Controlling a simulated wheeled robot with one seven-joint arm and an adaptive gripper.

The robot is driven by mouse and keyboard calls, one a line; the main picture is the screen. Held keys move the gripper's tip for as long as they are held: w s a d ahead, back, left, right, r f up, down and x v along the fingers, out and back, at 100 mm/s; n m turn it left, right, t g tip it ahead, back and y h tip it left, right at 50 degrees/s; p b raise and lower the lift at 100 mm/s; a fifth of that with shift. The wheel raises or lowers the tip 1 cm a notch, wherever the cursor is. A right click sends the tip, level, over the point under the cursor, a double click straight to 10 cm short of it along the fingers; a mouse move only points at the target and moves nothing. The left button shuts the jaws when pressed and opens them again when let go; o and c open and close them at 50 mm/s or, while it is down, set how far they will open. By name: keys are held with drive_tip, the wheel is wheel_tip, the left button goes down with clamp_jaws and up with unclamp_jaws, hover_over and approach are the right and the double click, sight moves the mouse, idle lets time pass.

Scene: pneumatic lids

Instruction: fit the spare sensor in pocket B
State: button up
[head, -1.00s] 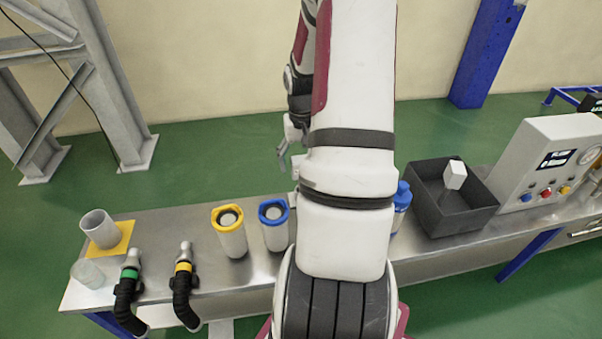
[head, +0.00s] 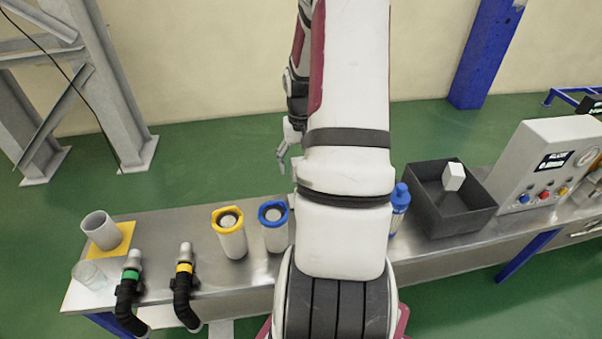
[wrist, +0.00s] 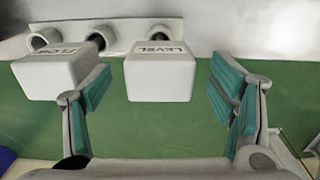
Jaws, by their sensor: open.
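My gripper (head: 282,160) hangs beyond the bench in the head view, partly behind my arm. In the wrist view my gripper (wrist: 162,88) is open, with teal-padded fingers either side of a white block marked LEVEL (wrist: 160,78). I cannot tell whether the pads touch it. A second white block, its lettering seeming to read FLOW (wrist: 50,75), is left of it, by the left finger. Behind them is a pale holder (wrist: 120,28) with round sockets. A plain white block (head: 453,176) shows at the dark bin (head: 468,222). No pocket letter is readable, and I cannot tell which block is the spare sensor.
The metal bench (head: 150,225) carries a yellow-topped canister (head: 231,240), a blue-topped canister (head: 274,236), a grey cup (head: 101,230), a clear jar (head: 90,274) and two black hoses (head: 128,292). A blue bottle (head: 399,205) and a control panel (head: 548,165) stand to the right.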

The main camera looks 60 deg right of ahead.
drive_tip(key=c, duration=1.3)
drive_tip(key=shift+r+p, duration=5.15)
drive_tip(key=shift+r, duration=1.35)
drive_tip(key=shift+c, duration=0.2)
